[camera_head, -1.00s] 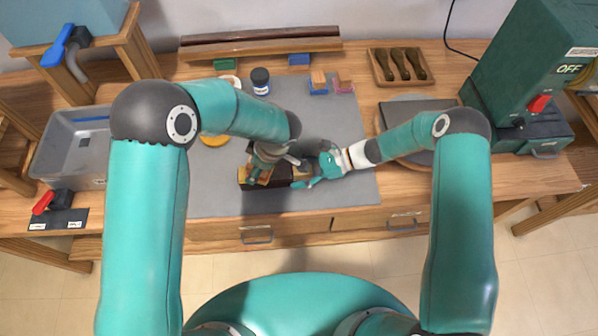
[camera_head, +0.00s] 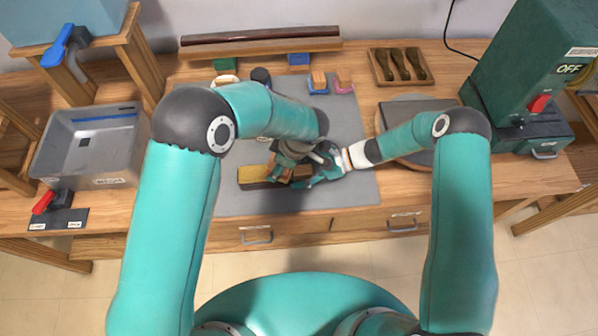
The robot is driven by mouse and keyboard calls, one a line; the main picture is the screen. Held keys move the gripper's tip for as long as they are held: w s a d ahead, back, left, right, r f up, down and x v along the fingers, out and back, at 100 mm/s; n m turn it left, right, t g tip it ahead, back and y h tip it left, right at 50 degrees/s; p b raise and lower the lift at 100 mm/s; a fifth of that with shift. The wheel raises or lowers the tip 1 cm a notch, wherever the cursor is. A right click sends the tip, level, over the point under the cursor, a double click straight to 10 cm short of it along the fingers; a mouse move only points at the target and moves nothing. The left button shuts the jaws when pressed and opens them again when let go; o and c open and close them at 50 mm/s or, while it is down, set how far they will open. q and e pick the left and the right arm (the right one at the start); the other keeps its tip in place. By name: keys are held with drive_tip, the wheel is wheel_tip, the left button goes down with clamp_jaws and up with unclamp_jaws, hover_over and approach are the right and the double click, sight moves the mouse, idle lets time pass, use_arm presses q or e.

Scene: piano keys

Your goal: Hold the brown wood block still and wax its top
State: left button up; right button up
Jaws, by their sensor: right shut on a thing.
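The brown wood block (camera_head: 258,184) lies on the grey mat near its front edge. The left part of its top looks yellow, and its front face is dark. My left gripper (camera_head: 287,172) is over the middle of the block, pointing down. A small tan-brown piece shows under it, but its fingers are too hidden to tell whether they grip it. My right gripper (camera_head: 307,181) comes in from the right and is shut on the block's right end, which its hand mostly hides.
A grey tray (camera_head: 80,150) is at left; a tool tray (camera_head: 398,66) and green machine (camera_head: 520,80) are at right. The mat's front left is clear.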

sight(253, 171)
use_arm(q)
drive_tip(key=shift+s+a, duration=0.2)
drive_tip(key=shift+a, duration=4.6)
drive_tip(key=shift+w+d+r, duration=0.1)
drive_tip(key=shift+d, duration=4.75)
drive_tip(key=shift+w+r, duration=0.1)
drive_tip(key=shift+r, duration=3.3)
use_arm(e)
drive_tip(key=o, duration=1.4)
drive_tip(key=shift+c, duration=0.2)
